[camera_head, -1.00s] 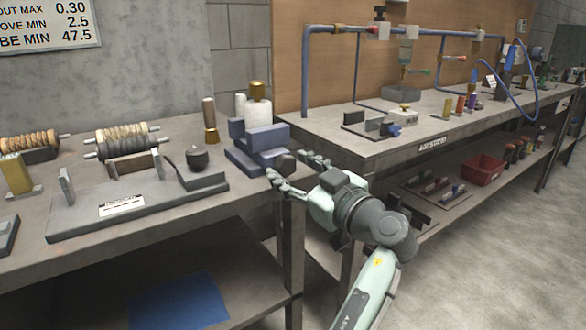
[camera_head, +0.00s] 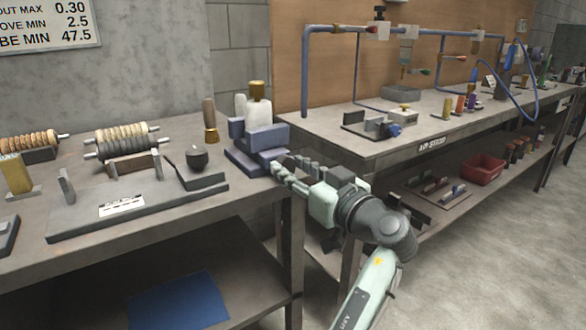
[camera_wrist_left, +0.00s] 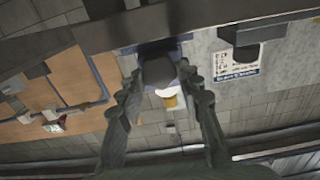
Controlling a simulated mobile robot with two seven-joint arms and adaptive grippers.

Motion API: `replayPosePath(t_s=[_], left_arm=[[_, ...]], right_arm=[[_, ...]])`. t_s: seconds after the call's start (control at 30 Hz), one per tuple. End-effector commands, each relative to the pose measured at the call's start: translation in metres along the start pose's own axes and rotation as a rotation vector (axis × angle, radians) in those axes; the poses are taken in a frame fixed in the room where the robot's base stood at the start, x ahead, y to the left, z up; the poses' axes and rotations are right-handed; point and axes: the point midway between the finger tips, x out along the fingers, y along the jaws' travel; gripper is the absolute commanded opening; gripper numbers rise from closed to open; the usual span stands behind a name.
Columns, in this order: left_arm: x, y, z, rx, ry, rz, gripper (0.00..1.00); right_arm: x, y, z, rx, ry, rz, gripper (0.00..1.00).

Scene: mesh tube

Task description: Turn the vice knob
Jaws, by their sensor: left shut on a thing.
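The blue-grey vice (camera_head: 264,139) stands at the right end of the near bench. A white cylinder with a gold top (camera_head: 257,92) is at its jaws. The dark round vice knob (camera_wrist_left: 158,73) shows in the left wrist view between my fingers; in the head view my gripper covers it. My left gripper (camera_head: 279,167) is at the vice's front right side and is shut on the knob, one finger on each side. My right gripper is in neither view.
The near bench (camera_head: 215,209) also holds a brown-handled tool (camera_head: 209,120), a dark round weight (camera_head: 197,158) and ribbed rollers (camera_head: 122,140). A second bench (camera_head: 340,147) with blue pipes (camera_head: 305,75) stands to the right, across a gap. Its lower shelf holds a red bin (camera_head: 484,170).

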Motion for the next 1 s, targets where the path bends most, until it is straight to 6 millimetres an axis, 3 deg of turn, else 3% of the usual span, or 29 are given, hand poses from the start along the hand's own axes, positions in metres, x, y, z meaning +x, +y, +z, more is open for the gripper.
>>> replayPosePath(t_s=[0.5, 1.0], left_arm=[[0.000, 0.001, -0.001, 0.306, 0.000, -0.001, 0.06], [0.000, 0.001, 0.000, 0.351, 0.001, 0.000, 0.06]], right_arm=[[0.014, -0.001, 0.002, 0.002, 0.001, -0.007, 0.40], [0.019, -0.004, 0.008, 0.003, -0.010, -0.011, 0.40]])
